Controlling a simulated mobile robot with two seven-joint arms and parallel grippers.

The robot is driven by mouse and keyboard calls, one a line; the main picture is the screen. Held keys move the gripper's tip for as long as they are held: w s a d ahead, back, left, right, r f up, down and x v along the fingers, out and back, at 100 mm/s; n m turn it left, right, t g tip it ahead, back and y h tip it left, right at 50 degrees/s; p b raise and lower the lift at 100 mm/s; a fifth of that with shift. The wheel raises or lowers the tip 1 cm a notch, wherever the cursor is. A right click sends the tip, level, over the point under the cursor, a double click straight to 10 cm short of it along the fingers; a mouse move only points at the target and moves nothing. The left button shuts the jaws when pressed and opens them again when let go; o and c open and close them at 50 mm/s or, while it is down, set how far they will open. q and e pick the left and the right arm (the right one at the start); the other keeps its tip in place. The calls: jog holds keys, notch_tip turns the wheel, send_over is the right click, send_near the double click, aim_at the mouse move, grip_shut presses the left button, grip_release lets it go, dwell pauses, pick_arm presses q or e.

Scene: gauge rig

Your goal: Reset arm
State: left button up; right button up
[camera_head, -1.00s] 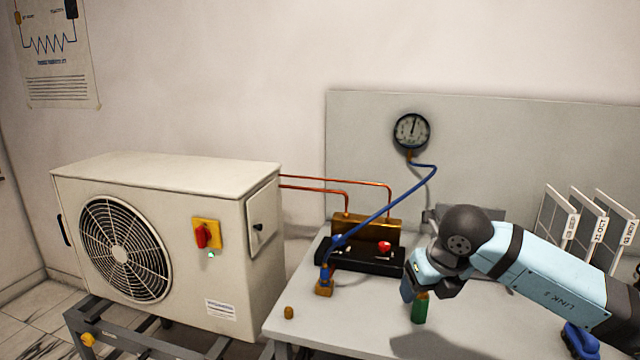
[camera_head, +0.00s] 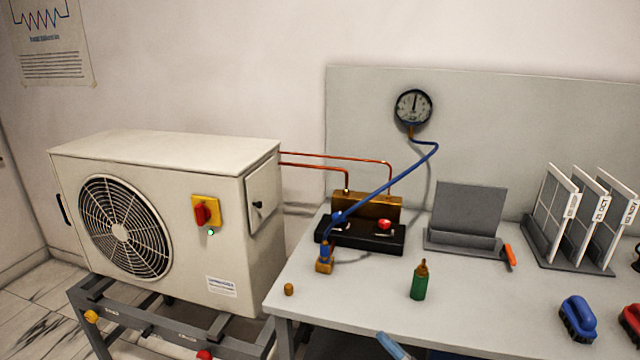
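Neither of my grippers shows in the head view. A small light-blue piece (camera_head: 392,346), which looks like part of my arm, shows at the bottom edge, in front of the table. A green bottle with a brown tip (camera_head: 419,281) stands upright on the table (camera_head: 352,301), with nothing touching it. A blue hose (camera_head: 385,189) runs from the round gauge (camera_head: 413,107) on the back panel down to a brass fitting (camera_head: 325,262) at the black-based brass block (camera_head: 367,206).
A white fan unit (camera_head: 150,152) with a red switch (camera_head: 202,212) stands left. A small brass cap (camera_head: 289,289) lies near the table's left edge. A grey stand (camera_head: 468,212), an orange-handled tool (camera_head: 508,256), a panel rack (camera_head: 557,262), a blue brush (camera_head: 578,318) and a red brush (camera_head: 631,318) are right.

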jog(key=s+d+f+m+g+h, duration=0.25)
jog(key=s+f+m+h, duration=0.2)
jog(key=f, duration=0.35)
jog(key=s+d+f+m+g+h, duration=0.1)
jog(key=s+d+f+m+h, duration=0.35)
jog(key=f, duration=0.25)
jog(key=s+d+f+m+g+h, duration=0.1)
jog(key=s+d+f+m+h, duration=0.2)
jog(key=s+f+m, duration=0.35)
pick_arm(q)
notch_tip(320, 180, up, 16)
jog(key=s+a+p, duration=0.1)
jog(key=p, duration=2.1)
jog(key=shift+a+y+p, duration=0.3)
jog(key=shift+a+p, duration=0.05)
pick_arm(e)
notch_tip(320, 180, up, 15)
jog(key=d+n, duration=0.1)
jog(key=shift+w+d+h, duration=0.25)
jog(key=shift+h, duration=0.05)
